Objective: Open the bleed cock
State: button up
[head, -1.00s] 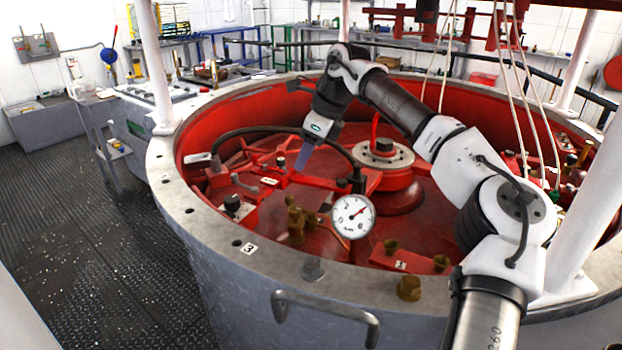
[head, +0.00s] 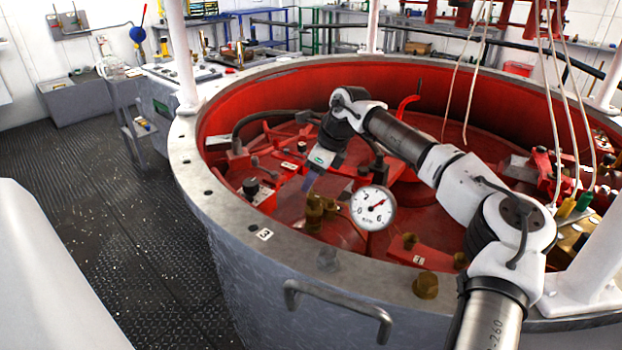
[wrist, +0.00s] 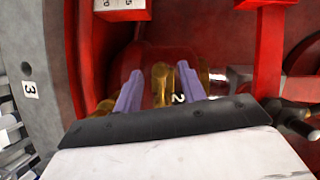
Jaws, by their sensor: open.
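A brass cock (head: 315,212) stands inside the red tank, just left of the round white gauge (head: 373,208). I take it to be the bleed cock; its handle position cannot be made out. My gripper (head: 308,184) points down just above and left of it in the head view. In the wrist view the purple fingers of my gripper (wrist: 162,74) are spread apart, with a brass part (wrist: 162,85) showing between them. A small label "2" (wrist: 178,98) is beside that part. No contact can be made out.
The grey tank rim (head: 235,222) carries bolts, a "3" label (head: 265,234) and a bar handle (head: 335,308). A black hose (head: 265,118) arches inside the tank. Brass fittings (head: 409,241) sit right of the gauge. White pillars stand around the rim.

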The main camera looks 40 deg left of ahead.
jog(key=shift+s+a+f, duration=0.1)
jog(key=shift+a+f, duration=0.1)
jog(key=shift+f, duration=0.35)
grip_shut()
